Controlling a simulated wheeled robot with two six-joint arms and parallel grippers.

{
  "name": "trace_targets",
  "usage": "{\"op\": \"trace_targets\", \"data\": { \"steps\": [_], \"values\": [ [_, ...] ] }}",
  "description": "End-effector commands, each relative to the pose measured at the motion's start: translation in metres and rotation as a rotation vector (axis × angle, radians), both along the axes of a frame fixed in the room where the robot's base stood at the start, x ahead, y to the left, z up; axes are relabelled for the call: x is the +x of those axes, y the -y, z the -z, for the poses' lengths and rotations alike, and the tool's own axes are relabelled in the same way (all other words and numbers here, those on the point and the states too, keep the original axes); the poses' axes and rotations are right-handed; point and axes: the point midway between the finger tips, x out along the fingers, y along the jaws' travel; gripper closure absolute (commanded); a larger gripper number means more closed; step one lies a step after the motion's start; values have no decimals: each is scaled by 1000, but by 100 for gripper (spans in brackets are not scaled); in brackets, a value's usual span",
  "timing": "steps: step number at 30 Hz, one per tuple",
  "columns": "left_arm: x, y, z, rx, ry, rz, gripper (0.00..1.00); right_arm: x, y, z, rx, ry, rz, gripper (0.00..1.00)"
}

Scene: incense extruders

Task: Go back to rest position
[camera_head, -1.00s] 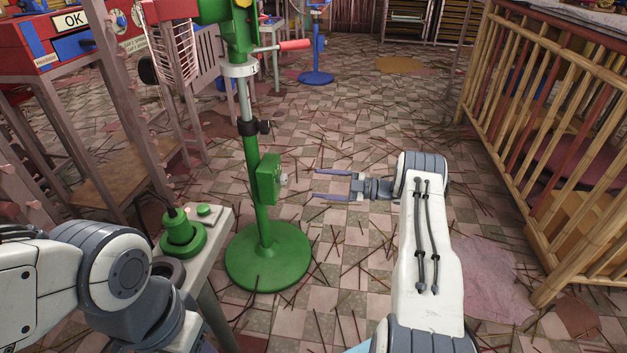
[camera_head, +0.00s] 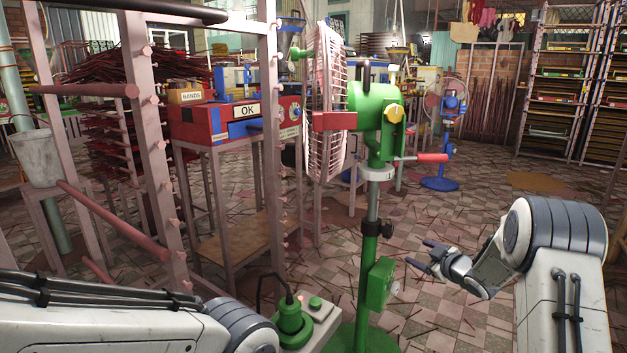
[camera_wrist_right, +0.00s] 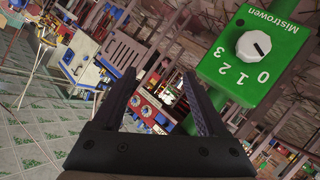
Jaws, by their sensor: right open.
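My right gripper (camera_head: 424,257) is open and empty, to the right of the green fan's stand in the head view. In the right wrist view its two fingers (camera_wrist_right: 160,95) stand apart with nothing between them. My left arm comes in at the lower left of the head view; its gripper is out of sight. The green pedestal fan (camera_head: 372,105) stands upright in the middle. Its green control box (camera_head: 377,284) is on the pole, apart from my right gripper. The box's white knob (camera_wrist_right: 253,45) shows close in the right wrist view, with numbers 0 to 3.
A small stand with a green device (camera_head: 292,322) is at the bottom middle. A pink-grey rack (camera_head: 155,150) stands at the left, before a red OK box (camera_head: 205,120) on a table. A blue fan (camera_head: 447,130) and shelves (camera_head: 560,85) are behind. The floor right of the green fan is clear of furniture.

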Motion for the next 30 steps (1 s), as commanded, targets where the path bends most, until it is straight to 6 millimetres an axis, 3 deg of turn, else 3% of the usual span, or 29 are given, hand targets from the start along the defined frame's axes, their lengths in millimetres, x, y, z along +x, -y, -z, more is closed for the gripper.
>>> {"op": "trace_targets", "data": {
  "steps": [1,5,12,19,21,30],
  "values": [
    [0,0,0,0,0,0,50,-13,-12,-10,13,-69,75,25],
    [0,0,0,0,0,0,50,-74,-33,-10,72,-294,290,25],
    [0,0,0,0,0,0,50,-232,-82,12,196,-719,558,25],
    [0,0,0,0,0,0,50,-352,-121,25,277,-1013,673,25],
    [0,0,-24,1,-1,0,50,-362,-146,-7,240,-1043,607,25],
    [0,0,-77,0,0,0,50,-422,-223,-88,55,-1144,332,25]
  ]
}}
